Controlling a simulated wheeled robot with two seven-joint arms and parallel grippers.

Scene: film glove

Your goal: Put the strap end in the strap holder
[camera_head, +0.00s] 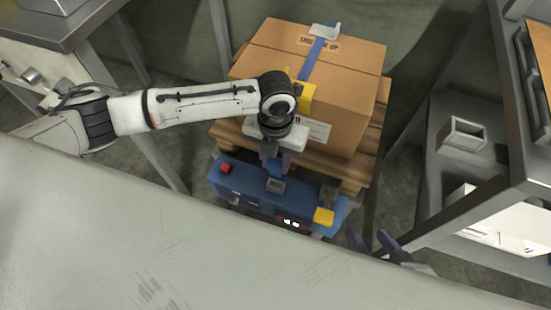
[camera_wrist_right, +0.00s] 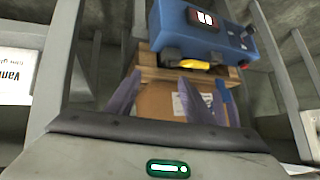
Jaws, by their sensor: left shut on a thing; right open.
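A blue strap (camera_head: 312,60) runs over the top of the cardboard box (camera_head: 345,105). My left gripper (camera_head: 277,160) is shut on the strap's blue end (camera_head: 275,168), which hangs in front of the box just above the blue machine (camera_head: 235,182). A small grey square fitting (camera_head: 275,185), which looks like the strap holder, sits on the machine's top below the strap end. I cannot tell whether the two touch. My right gripper (camera_head: 375,243) is open and empty at the lower right; its purple fingers (camera_wrist_right: 155,95) also show in the right wrist view, pointing towards the box.
The box stands on a wooden pallet (camera_head: 365,170). A yellow corner piece (camera_head: 306,97) and a pale one (camera_head: 325,31) sit under the strap. The machine has a red button (camera_head: 225,168) and a yellow block (camera_head: 323,216). Grey shelving (camera_head: 460,170) stands close on the right.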

